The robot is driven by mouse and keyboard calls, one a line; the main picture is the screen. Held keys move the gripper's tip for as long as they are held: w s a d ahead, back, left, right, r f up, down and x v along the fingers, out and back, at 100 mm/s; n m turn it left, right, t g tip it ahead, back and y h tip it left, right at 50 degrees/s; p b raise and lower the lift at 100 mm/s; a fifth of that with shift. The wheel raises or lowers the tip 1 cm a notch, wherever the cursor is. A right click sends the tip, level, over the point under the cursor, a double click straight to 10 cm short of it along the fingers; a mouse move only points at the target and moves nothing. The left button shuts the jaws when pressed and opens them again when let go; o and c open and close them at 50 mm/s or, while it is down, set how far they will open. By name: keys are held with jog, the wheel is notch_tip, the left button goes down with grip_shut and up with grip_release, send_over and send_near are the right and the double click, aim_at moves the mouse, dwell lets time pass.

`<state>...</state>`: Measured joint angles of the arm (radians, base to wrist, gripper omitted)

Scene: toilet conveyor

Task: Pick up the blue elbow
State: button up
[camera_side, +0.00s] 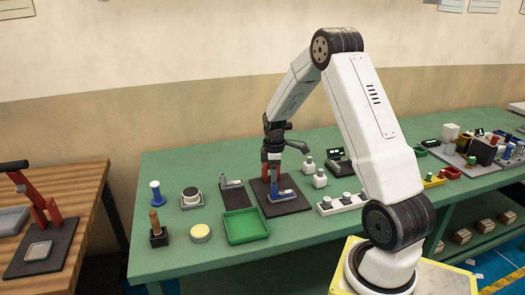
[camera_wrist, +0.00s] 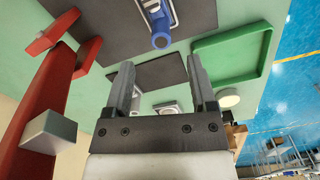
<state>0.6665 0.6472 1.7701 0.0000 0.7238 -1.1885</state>
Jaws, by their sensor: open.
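The blue elbow (camera_side: 284,190) lies on a dark square plate (camera_side: 285,207) behind the right side of the green tray in the side view. In the wrist view the blue elbow (camera_wrist: 160,38) shows at the top centre, beyond the fingertips, and its far part is cut off. A light metal piece lies close around it. My gripper (camera_side: 272,153) is above the plate, near a red upright. In the wrist view my gripper (camera_wrist: 164,68) is open, with nothing between its fingers. The fingertips are hard to make out in the side view.
A red clamp-like fixture (camera_wrist: 48,98) with a grey block stands close on the left in the wrist view. The green tray (camera_side: 245,227) lies beside the plate. White bottles (camera_side: 320,179) stand to the right. Several small parts stand on the left of the green table.

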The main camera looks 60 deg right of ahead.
aim_at(274, 193)
jog(key=shift+f, duration=1.3)
jog(key=shift+s+f, duration=0.15)
jog(key=shift+f, duration=1.15)
jog(key=shift+s+f, duration=0.1)
jog(key=shift+f, duration=1.2)
grip_shut()
